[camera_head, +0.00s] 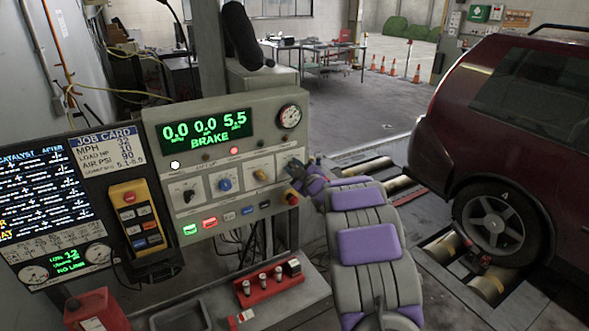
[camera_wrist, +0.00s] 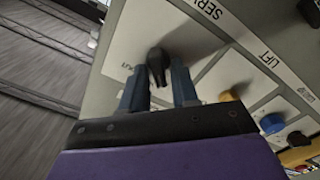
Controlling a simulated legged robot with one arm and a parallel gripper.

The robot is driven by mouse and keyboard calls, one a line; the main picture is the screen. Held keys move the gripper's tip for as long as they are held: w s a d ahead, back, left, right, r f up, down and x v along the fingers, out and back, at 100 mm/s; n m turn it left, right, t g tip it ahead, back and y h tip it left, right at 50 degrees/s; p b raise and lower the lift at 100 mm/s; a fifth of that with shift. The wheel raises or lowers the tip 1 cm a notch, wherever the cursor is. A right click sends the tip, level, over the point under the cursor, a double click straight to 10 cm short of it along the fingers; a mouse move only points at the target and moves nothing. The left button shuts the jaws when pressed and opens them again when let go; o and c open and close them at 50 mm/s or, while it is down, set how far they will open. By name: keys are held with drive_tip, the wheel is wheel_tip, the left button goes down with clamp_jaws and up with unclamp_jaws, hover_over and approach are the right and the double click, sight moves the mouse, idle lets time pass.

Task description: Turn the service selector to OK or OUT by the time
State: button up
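The service selector is a black knob (camera_wrist: 157,66) on a pale plate with lettering starting "SERV" beside it in the wrist view. My gripper (camera_wrist: 160,88) has its two blue-grey fingers on either side of the knob, with narrow gaps seeming to show, so it looks open around it. Contact is not clear. In the head view my gripper (camera_head: 296,168) is at the right end of the panel's knob row and largely hides the selector. The plate's position marks, including OK and OUT, are not readable. The green display (camera_head: 207,131) reads 0.0, 0.0, 5.5 and BRAKE.
To the left on the panel are a yellow knob (camera_head: 260,175), a blue knob (camera_head: 224,184) and a black knob (camera_head: 188,196). A red knob (camera_head: 291,197) sits just below my gripper. A job card (camera_head: 106,146) hangs left. A dark red car (camera_head: 507,130) stands right.

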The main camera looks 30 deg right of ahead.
drive_tip(key=shift+o, duration=0.6)
drive_tip(key=s+p, duration=0.2)
drive_tip(key=s, duration=1.5)
drive_tip(key=shift+s, duration=0.15)
drive_tip(key=s+a+m+g, duration=0.2)
drive_tip(key=s+a+g, duration=0.4)
drive_tip(key=s+a, duration=0.4)
drive_tip(key=s+a+m+g, duration=0.3)
drive_tip(key=s+a+g, duration=0.4)
drive_tip(key=s, duration=0.9)
drive_tip(key=s+a+m+g, duration=0.3)
drive_tip(key=s+a+g, duration=0.3)
drive_tip(key=s+a, duration=0.6)
drive_tip(key=shift+s+a+f+g, duration=0.35)
drive_tip(key=shift+s+f+g, duration=0.05)
drive_tip(key=shift+s, duration=0.4)
